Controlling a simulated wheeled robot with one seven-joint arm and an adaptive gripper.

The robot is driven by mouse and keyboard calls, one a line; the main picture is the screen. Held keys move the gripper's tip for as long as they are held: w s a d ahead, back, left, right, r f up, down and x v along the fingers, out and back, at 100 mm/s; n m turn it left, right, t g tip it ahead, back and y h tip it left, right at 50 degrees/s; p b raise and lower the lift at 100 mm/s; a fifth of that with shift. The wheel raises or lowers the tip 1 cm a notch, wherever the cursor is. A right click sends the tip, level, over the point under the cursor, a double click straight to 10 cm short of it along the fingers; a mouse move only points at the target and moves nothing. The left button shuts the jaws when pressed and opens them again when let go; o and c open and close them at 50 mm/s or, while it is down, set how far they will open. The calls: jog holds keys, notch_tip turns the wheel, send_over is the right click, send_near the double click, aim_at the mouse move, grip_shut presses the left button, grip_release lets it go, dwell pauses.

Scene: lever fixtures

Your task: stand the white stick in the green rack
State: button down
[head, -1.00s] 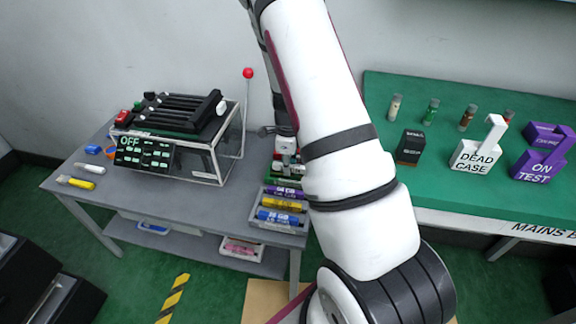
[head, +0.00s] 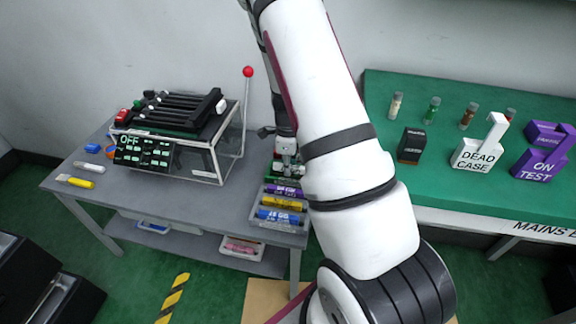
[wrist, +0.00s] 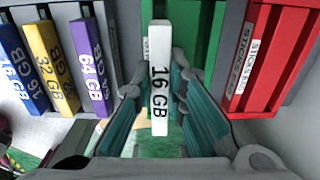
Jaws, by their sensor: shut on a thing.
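My gripper (wrist: 160,98) is shut on the white stick (wrist: 160,65), which is marked 16 GB and stands out lengthwise between the two fingers in the wrist view. The green rack (wrist: 205,28) is behind the stick at the top middle of that view. I cannot tell whether the stick touches the rack. In the head view my gripper (head: 287,152) is over the right end of the grey table, partly hidden by my arm. The green rack (head: 268,172) shows only as a small piece beside it, and the held stick is hard to make out there.
A tray with purple, yellow and blue sticks (head: 283,203) sits close in front. A red rack (wrist: 270,60) is right of the green one in the wrist view. A clear case with black levers (head: 180,140) and a red-knobbed lever (head: 247,73) stand to the left.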

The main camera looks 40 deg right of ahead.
jog(key=shift+f+b, duration=0.6)
jog(key=shift+f, duration=0.4)
jog(key=c, duration=1.5)
grip_release()
jog(key=shift+c, duration=0.2)
notch_tip(320, 180, up, 12)
